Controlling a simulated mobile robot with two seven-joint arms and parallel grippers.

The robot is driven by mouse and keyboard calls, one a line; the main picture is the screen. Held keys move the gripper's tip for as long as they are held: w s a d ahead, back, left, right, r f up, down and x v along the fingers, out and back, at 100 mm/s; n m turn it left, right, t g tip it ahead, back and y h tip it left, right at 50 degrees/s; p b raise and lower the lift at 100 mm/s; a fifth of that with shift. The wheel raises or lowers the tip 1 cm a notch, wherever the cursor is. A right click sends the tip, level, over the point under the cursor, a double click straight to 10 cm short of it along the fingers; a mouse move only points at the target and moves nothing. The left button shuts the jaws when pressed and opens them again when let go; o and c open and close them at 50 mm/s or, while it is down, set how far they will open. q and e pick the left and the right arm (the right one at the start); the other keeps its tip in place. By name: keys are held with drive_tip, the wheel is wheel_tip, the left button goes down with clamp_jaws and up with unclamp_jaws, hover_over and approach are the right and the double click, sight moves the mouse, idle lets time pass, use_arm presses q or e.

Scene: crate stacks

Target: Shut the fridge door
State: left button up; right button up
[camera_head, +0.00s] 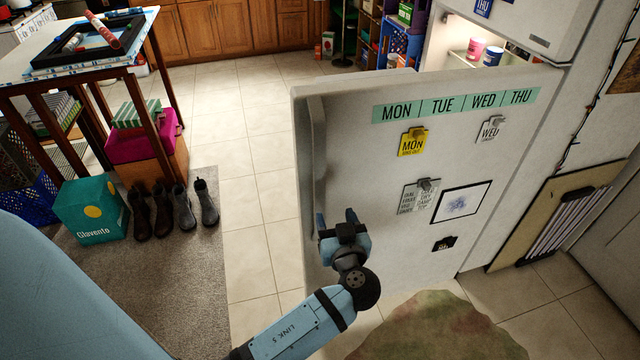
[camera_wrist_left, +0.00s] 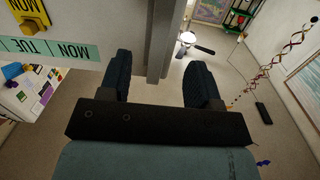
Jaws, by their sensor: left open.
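The white fridge door (camera_head: 350,150) stands open in the head view, with day labels, notes and magnets on its face. Its long vertical handle (camera_head: 318,140) runs down the left side. The lit fridge interior (camera_head: 455,45) shows behind the door's top edge. My left gripper (camera_head: 336,220) is by the lower part of the handle. In the left wrist view, my left gripper (camera_wrist_left: 164,80) is open, and a grey vertical bar (camera_wrist_left: 161,45), apparently the handle, lies between its fingers. I cannot tell whether they touch it. My right gripper is not in view.
Boots (camera_head: 172,205) and a teal box (camera_head: 90,208) stand on the grey rug (camera_head: 185,265) at left. A table (camera_head: 90,62) stands behind them. A patterned mat (camera_head: 430,330) lies before the door. A board (camera_head: 545,225) leans at right. Tiled floor left of the door is clear.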

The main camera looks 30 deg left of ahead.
sight(320, 178)
use_arm(q)
drive_tip(key=shift+n+y, duration=0.4)
drive_tip(key=p+x, duration=0.1)
drive_tip(key=x, duration=0.3)
drive_tip(key=p+x, duration=0.1)
drive_tip(key=x, duration=0.4)
drive_tip(key=p+x, duration=0.1)
drive_tip(key=x, duration=0.3)
drive_tip(key=shift+w+a+r, duration=0.15)
drive_tip(key=shift+a+r, duration=0.15)
drive_tip(key=shift+a, duration=0.05)
clamp_jaws()
